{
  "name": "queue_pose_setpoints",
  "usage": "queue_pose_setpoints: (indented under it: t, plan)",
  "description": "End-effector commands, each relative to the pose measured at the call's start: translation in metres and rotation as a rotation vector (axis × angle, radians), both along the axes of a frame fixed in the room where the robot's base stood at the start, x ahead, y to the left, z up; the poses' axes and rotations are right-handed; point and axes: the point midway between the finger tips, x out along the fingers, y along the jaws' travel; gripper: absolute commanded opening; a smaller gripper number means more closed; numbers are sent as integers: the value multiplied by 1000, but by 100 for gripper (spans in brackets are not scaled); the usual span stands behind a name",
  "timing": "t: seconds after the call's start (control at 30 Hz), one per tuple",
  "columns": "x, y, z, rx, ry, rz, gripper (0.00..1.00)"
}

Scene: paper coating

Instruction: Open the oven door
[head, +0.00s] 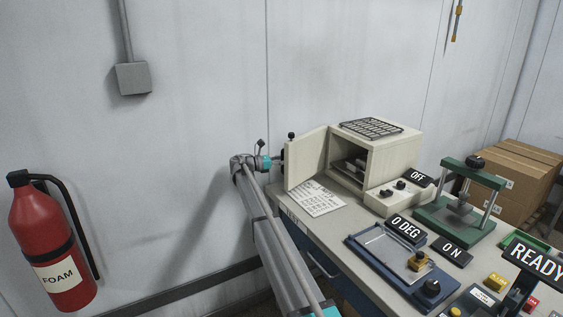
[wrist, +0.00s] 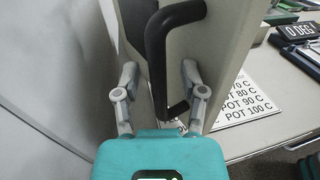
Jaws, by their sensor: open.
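The oven (head: 392,153) is a cream box on the bench, with its dark interior and a rack showing. Its door (head: 307,158) stands swung wide open to the left. My gripper (head: 277,161) is at the outer side of the door, partly hidden by it in the head view. In the wrist view my gripper (wrist: 160,70) is open, with one finger on each side of the black bent door handle (wrist: 155,52). The door panel (wrist: 222,45) rises just to the right. Whether a finger touches the handle or panel I cannot tell.
A printed sheet (head: 318,200) lies below the door. The control box with an OFF sign (head: 418,178), a green press (head: 459,205) and a blue coating plate (head: 388,268) crowd the bench. A red extinguisher (head: 48,238) is far left. Bare wall lies left of the door.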

Motion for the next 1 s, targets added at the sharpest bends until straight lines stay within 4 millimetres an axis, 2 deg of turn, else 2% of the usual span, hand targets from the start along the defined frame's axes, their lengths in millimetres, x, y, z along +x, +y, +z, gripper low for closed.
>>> queue_pose_setpoints:
  t: [0.27,0.47,1.0]
  plan:
    - [-1,3,0,1,0,0,54]
    - [-5,19,0,1,0,2,54]
    - [-26,96,0,1,0,1,54]
